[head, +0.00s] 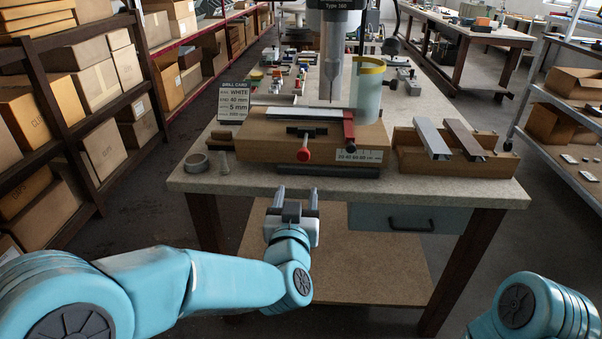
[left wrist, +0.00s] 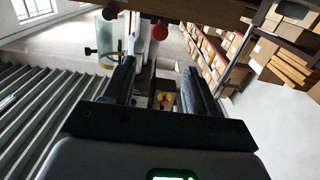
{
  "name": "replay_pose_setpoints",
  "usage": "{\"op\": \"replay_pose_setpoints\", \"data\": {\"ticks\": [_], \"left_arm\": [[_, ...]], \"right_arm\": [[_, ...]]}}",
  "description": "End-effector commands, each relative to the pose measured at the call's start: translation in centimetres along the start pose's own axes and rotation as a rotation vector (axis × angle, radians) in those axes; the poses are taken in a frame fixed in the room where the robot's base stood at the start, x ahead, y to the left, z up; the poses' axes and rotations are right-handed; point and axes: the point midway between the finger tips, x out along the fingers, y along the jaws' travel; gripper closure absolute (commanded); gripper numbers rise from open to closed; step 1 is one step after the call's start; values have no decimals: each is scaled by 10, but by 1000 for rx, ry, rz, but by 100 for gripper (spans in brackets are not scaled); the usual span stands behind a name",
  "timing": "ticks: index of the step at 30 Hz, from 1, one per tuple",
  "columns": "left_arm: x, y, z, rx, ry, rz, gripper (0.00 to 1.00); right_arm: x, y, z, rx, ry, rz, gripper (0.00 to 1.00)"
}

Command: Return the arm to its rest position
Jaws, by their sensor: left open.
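My left gripper (head: 296,199) is in front of the workbench (head: 400,184), near its front edge in the head view, with its two fingers pointing toward the bench. It is open, with a gap between the fingers and nothing held. In the left wrist view the two dark fingers of the left gripper (left wrist: 158,78) stand apart, and parts of the drill station show blurred beyond them. My left arm reaches in from the left in the head view. Only a blue part of my right arm shows at the lower right; its gripper is out of view.
A drill (head: 331,55) stands over a wooden fixture (head: 265,148) with a red-knobbed clamp (head: 303,154). A wooden holder (head: 408,158) with two profiles stands to its right. A drill card (head: 233,103) stands at left. Shelves of boxes (head: 97,85) line the left side.

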Motion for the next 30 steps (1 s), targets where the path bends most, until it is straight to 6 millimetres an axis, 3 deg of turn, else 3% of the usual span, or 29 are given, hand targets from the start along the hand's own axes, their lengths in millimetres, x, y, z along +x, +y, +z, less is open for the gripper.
{"op": "replay_pose_setpoints", "data": {"ticks": [2, 5, 8, 11, 15, 18, 21, 25, 27, 30], "left_arm": [[2, -4, 0, 0, -2, -6, 42], [10, -29, 9, 5, -35, -52, 42], [17, -74, 51, 30, -137, -127, 42], [1, -114, 123, 74, -317, -149, 42], [-58, -139, 224, 34, -622, -93, 42], [-121, -137, 283, -55, -855, -33, 42], [-190, -122, 321, -169, -1082, 33, 42], [-265, -93, 341, -291, -1322, 113, 42], [-292, -80, 342, -338, -1415, 142, 42], [-315, -72, 340, -401, -1512, 141, 42]], "right_arm": [[-1, 0, 0, 0, 0, 0, 100], [-10, -4, 0, 0, 0, 0, 100], [-24, -9, 0, 0, 0, 0, 100], [-39, -14, 1, 0, 0, 0, 100], [-55, -20, 1, 0, 0, 0, 100], [-64, -23, 1, 0, 0, 0, 100], [-69, -25, 2, 0, 0, 0, 100], [-69, -25, 2, 0, 0, 0, 100], [-68, -25, 2, 0, 0, 0, 100], [-68, -24, 2, 0, 0, 0, 100]]}}
